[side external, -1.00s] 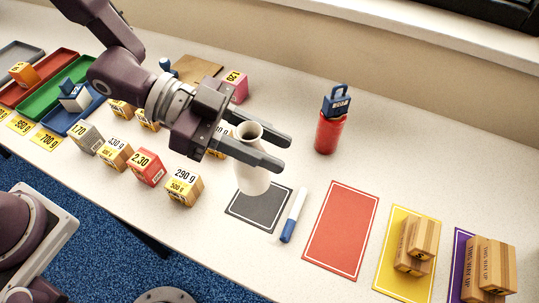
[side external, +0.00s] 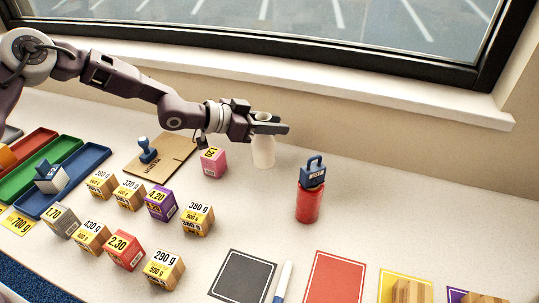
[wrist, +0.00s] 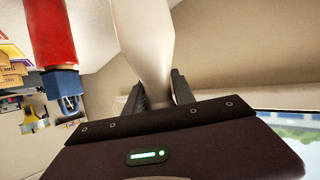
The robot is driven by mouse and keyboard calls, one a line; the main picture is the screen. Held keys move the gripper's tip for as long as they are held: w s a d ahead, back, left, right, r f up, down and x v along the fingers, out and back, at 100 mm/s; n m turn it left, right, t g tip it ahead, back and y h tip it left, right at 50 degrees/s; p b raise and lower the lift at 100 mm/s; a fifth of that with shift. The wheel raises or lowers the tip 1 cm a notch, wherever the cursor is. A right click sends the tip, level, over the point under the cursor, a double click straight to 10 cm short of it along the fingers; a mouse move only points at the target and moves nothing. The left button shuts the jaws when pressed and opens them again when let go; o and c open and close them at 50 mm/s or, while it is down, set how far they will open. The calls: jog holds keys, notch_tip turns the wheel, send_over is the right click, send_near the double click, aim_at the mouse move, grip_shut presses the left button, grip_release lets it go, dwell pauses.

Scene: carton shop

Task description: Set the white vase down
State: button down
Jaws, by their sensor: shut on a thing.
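The white vase (side external: 264,152) is upright near the back of the table, left of the red bottle and close to the wall. My gripper (side external: 278,128) is shut on its upper part, with the dark fingers on either side of it. The vase's base is at or just above the table; I cannot tell whether it touches. In the wrist view, the vase (wrist: 146,35) stands between the two fingers (wrist: 160,92), and its far end is cut off by the picture's edge.
Several marked boxes sit at front left. A black mat (side external: 244,275) and red mat (side external: 335,278) lie in front.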

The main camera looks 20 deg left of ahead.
aim_at(271, 140)
notch_tip(271, 140, down, 5)
jog(key=shift+r, duration=0.1)
jog(key=c, duration=1)
grip_release()
jog(key=shift+f, duration=0.2)
jog(key=shift+c, duration=0.2)
jog(key=shift+r, duration=0.1)
jog(key=shift+s+a+r, duration=0.15)
jog(key=shift+s+a, duration=0.1)
jog(key=v, duration=1.1)
jog(key=shift+s, duration=0.2)
jog(key=shift+a, duration=0.2)
